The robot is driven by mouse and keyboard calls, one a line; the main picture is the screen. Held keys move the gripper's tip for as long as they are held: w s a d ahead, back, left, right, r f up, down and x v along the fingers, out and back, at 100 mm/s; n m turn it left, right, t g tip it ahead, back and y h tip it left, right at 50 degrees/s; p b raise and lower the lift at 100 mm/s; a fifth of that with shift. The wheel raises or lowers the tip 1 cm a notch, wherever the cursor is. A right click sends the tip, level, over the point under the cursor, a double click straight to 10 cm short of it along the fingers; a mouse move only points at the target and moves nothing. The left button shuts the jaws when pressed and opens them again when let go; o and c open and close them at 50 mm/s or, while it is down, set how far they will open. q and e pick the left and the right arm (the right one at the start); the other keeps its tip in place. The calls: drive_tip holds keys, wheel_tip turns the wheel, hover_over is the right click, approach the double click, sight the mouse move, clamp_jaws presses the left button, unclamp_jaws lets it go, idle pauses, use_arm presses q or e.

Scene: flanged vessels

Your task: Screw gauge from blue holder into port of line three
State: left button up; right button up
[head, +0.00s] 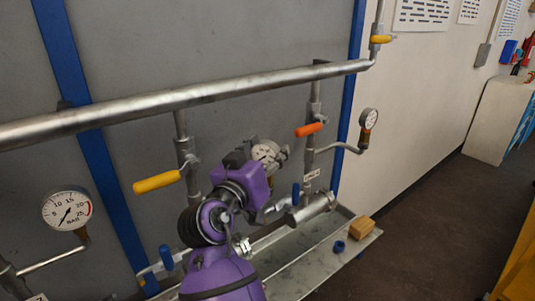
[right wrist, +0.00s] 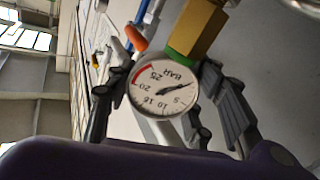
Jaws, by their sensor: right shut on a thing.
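My right gripper (head: 269,156) is shut on a pressure gauge (head: 264,151) in front of the grey panel, near the middle of the head view. In the right wrist view the gauge's white dial (right wrist: 163,87) sits between the two dark fingers, appearing upside down, with a green band (right wrist: 184,57) and a brass-coloured stem (right wrist: 196,28) beyond it. A small blue ring-like piece (head: 339,246), possibly the blue holder, lies on the metal tray with nothing visible in it. Line three's port cannot be made out for certain; my purple arm covers part of the pipework. My left gripper is not in view.
A thick pipe (head: 190,98) crosses above the gripper. Valves with a yellow handle (head: 157,181) and an orange handle (head: 309,129) flank it. Mounted gauges stand at left (head: 68,209) and right (head: 368,118). A tan block (head: 361,228) lies on the tray (head: 302,275).

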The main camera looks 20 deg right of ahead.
drive_tip(key=shift+g+h, duration=0.3)
drive_tip(key=o, duration=1.4)
drive_tip(key=shift+d, duration=0.1)
